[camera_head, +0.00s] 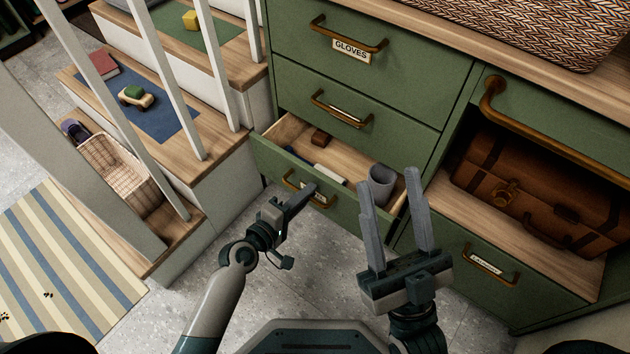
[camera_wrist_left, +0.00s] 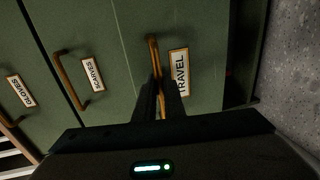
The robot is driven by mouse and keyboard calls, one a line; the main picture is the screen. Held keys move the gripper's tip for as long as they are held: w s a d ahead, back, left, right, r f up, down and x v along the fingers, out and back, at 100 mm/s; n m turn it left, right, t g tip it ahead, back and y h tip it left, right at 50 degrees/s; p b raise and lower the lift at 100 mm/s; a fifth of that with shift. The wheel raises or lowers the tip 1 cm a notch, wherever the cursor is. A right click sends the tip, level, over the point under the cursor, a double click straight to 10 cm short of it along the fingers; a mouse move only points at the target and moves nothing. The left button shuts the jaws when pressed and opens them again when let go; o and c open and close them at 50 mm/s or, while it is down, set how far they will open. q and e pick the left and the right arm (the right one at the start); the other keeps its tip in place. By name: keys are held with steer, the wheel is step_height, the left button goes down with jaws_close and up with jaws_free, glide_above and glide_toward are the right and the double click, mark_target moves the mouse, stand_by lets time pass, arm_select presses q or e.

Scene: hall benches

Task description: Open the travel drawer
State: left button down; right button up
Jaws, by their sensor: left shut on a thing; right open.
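The travel drawer (camera_head: 268,157) is the lowest drawer of the left green column and stands pulled out, its inside showing. Its label (camera_wrist_left: 179,72) reads TRAVEL in the left wrist view. My left gripper (camera_head: 305,194) is shut on its brass handle (camera_wrist_left: 153,48); the fingers (camera_wrist_left: 160,98) partly cover the handle and the label. My right gripper (camera_head: 391,185) is open and empty, in front of the drawer's right end in the picture. Inside the drawer are a grey cup (camera_head: 381,186), a small brown block (camera_head: 320,137) and a white and blue item (camera_head: 330,173).
The gloves drawer (camera_head: 414,62) and the drawer below it (camera_head: 395,108) are shut. A brown suitcase (camera_head: 560,190) lies in the open shelf at right. Wooden steps (camera_head: 215,150) with white rails stand at left. Grey floor (camera_head: 290,300) is clear below the drawer.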

arm_select(q)
steer(key=f+b+v, duration=0.1)
steer(key=f+v, duration=0.1)
steer(key=v, duration=1.1)
steer(key=shift+s+a+f, duration=0.3)
steer(key=shift+s+f, duration=0.1)
arm_select(e)
steer(key=shift+d+r+t, duration=0.5)
steer(key=shift+r, duration=0.2)
steer(key=shift+f, duration=0.1)
arm_select(q)
steer(key=c, duration=1.8)
jaws_free()
steer(key=shift+c, duration=0.2)
